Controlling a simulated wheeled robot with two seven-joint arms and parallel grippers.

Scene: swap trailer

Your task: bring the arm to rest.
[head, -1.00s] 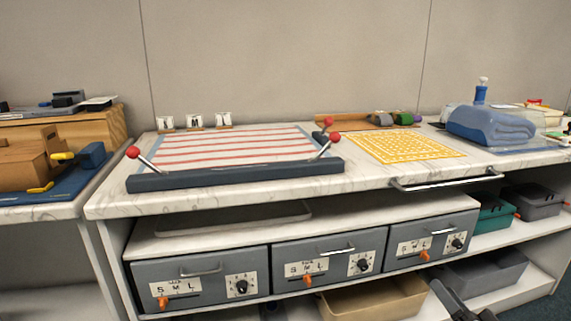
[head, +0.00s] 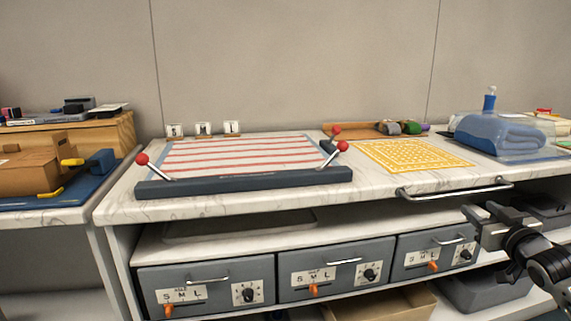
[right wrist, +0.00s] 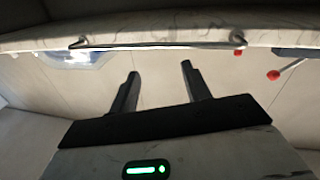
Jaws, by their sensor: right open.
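My right gripper (head: 480,226) is at the lower right of the head view, in front of the counter and below the metal towel-bar handle (head: 455,189). In the right wrist view its two fingers (right wrist: 160,90) stand apart with nothing between them. The counter edge and its handle (right wrist: 155,45) run across the top of that view, beyond the fingertips. My left gripper is not in view.
The marble counter (head: 385,190) holds a striped board (head: 240,155) with red-knobbed levers, a yellow patterned mat (head: 412,155) and a wrapped blue towel (head: 500,130). Grey drawers (head: 205,285) sit below. A cardboard box (head: 40,170) is on the left table.

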